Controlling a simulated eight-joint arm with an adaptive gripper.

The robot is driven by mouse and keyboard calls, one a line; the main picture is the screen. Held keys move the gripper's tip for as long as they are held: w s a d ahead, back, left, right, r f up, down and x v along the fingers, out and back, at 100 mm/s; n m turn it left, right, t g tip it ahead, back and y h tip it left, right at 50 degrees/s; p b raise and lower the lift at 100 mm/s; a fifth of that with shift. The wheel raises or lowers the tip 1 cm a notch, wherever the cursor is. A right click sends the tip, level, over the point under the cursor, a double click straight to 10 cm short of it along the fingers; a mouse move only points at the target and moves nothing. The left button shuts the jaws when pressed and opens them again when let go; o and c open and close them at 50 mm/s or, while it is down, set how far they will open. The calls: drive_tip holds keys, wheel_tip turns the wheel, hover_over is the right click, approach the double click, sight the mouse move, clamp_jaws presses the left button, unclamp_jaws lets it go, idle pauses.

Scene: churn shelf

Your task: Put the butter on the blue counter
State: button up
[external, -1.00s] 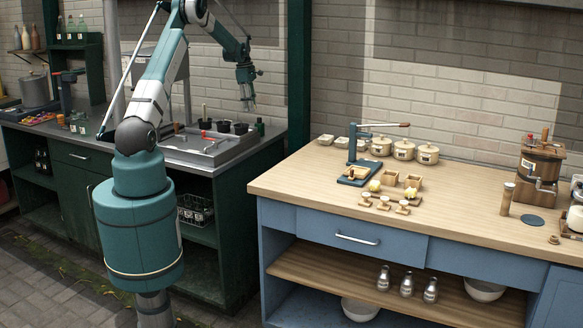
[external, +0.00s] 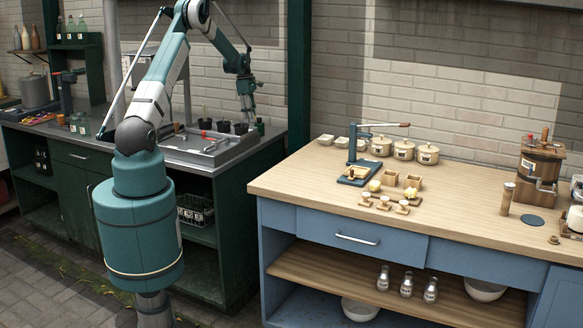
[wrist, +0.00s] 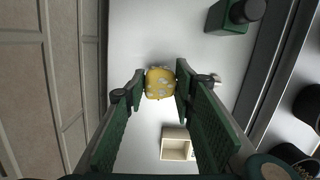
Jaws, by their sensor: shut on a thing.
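The butter (wrist: 159,83) is a pale-spotted yellow lump in the wrist view. It sits between the two fingertips of my gripper (wrist: 161,80), which is shut on it. In the external view my gripper (external: 247,112) hangs above the grey metal sink counter, and the butter is too small to make out there. The blue counter (external: 320,219) has a light wooden top and stands to the right, well apart from my gripper. Yellow lumps (external: 375,186) also lie among small wooden pieces on its top.
Dark cups (external: 223,126) stand behind the sink. A blue press (external: 358,150), pots (external: 403,149) and a wooden churn (external: 540,165) occupy the blue counter. Its front left top is clear.

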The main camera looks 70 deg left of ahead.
drive_tip(key=shift+f, duration=1.7)
drive_tip(key=shift+f+b, duration=0.25)
drive_tip(key=shift+b, duration=0.1)
drive_tip(key=o, duration=1)
drive_tip(key=shift+r, duration=0.1)
drive_tip(key=shift+c, duration=0.2)
drive_tip(key=shift+p, duration=0.5)
drive_tip(key=shift+s+a+r, duration=0.1)
drive_tip(key=shift+s+r, duration=0.1)
drive_tip(key=shift+r, duration=1.05)
drive_tip(key=shift+s+a+r, duration=0.1)
drive_tip(key=shift+s+r, duration=0.05)
drive_tip(key=shift+r, duration=1.15)
drive_tip(key=shift+s+a+r, duration=0.1)
drive_tip(key=shift+s+r, duration=0.1)
drive_tip(key=shift+r, duration=1.05)
